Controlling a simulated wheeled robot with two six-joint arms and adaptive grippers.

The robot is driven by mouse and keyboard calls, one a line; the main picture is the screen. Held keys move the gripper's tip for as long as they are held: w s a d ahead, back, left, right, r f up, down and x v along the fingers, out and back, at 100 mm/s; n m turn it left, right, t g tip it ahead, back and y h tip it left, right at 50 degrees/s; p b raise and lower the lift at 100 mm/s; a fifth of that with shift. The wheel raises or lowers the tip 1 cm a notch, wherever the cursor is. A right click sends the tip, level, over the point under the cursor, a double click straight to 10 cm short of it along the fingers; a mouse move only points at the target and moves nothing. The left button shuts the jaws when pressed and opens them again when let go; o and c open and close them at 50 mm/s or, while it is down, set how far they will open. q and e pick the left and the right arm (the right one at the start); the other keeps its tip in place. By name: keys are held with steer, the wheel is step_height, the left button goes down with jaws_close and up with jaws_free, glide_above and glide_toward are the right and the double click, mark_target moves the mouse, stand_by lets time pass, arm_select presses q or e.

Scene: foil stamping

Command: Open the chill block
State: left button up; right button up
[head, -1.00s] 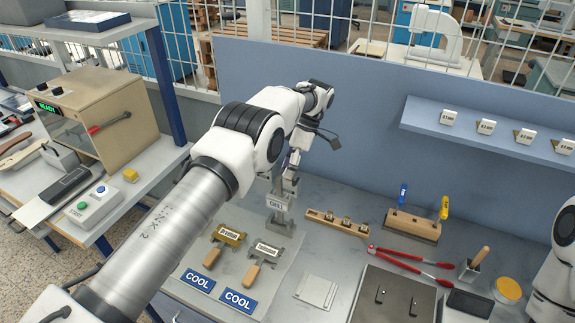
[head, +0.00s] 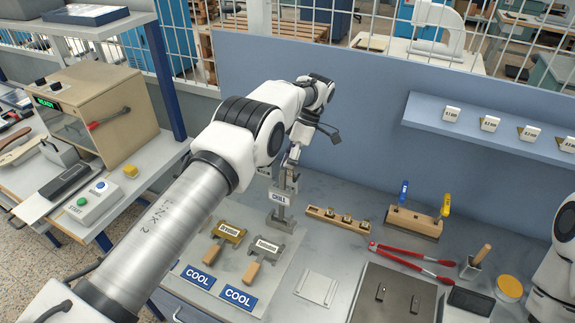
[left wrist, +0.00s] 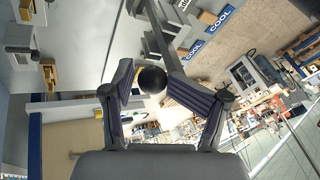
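The chill block (head: 280,198) is a grey metal piece with a CHILL label, standing at the back of the bench. Its labelled upper part sits above its base (head: 280,222), with a narrow upright between them. My left gripper (head: 291,157) is above it, partly hidden by its own wrist in the head view. In the left wrist view the left gripper's two fingers (left wrist: 148,84) close around a dark round knob (left wrist: 152,79). A grey metal bar (left wrist: 158,42) runs beyond the knob. My right gripper is out of view; only part of the right arm shows at the right edge.
Two wooden-handled stamps, one brass (head: 229,232) and one grey (head: 267,246), lie in front of the block above blue COOL labels (head: 238,298). A wooden rack (head: 341,220) and red tongs (head: 408,262) lie to the right. The blue back panel (head: 370,140) stands close behind.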

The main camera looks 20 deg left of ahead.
arm_select(q)
step_height(320, 180, up, 10)
steer(key=shift+f, duration=0.1)
stand_by(0.5)
